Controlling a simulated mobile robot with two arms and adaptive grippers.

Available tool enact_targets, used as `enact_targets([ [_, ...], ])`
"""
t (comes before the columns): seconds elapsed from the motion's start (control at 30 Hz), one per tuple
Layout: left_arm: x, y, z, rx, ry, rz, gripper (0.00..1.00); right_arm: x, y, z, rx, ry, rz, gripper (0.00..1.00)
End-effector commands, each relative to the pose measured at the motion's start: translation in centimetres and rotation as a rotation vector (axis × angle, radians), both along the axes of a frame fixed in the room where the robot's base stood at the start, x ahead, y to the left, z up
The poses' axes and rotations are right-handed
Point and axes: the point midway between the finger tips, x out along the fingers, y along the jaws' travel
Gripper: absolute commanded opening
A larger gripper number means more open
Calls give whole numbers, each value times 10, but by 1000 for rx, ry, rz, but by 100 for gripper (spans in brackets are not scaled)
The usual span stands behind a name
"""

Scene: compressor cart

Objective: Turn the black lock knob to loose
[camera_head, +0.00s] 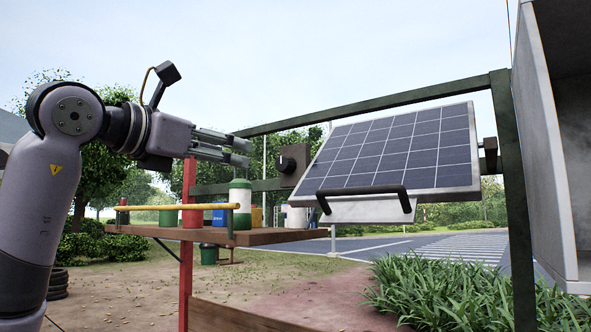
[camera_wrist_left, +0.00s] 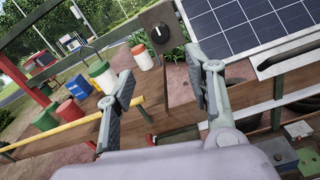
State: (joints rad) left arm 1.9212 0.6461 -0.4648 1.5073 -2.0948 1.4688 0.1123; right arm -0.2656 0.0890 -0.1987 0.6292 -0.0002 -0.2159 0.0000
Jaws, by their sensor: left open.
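The black lock knob (camera_head: 287,164) sits on a dark plate at the left side of the tilted solar panel (camera_head: 398,150). In the left wrist view the knob (camera_wrist_left: 160,33) shows ahead, with a light mark on its face. My left gripper (camera_head: 247,152) is open, with its fingers pointing right toward the knob and a gap between them and it. In the left wrist view the gripper (camera_wrist_left: 160,65) has its fingers spread wide with nothing between them, and the knob appears beyond the fingertips. My right gripper is not in view.
A black handle (camera_head: 362,192) runs along the panel's lower edge. A green frame bar (camera_head: 375,103) passes behind the panel. Below my gripper are a wooden shelf (camera_head: 270,237), a yellow rail (camera_head: 180,207) and a green-and-white container (camera_head: 240,200). A red post (camera_head: 187,270) stands at left.

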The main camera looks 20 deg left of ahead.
Motion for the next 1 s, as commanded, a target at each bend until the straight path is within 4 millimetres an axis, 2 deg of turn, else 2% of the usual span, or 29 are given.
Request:
enact_targets([
  [0.2, 34, -14, 2, 0, 5, -4, 48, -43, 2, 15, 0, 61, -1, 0],
  [0.33, 62, -24, 2, -1, 7, -6, 48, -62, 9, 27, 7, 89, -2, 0],
  [0.47, 89, -34, 2, 0, 6, -6, 48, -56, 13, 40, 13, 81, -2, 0],
  [0.6, 116, -44, 2, 0, 5, -6, 48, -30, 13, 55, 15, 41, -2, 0],
  [0.7, 133, -50, 2, 0, 5, -6, 48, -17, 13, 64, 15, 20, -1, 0],
  [0.83, 149, -55, 0, 0, 3, -5, 48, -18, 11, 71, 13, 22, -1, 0],
  [1.0, 158, -59, -2, -1, 1, -6, 48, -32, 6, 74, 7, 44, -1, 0],
])
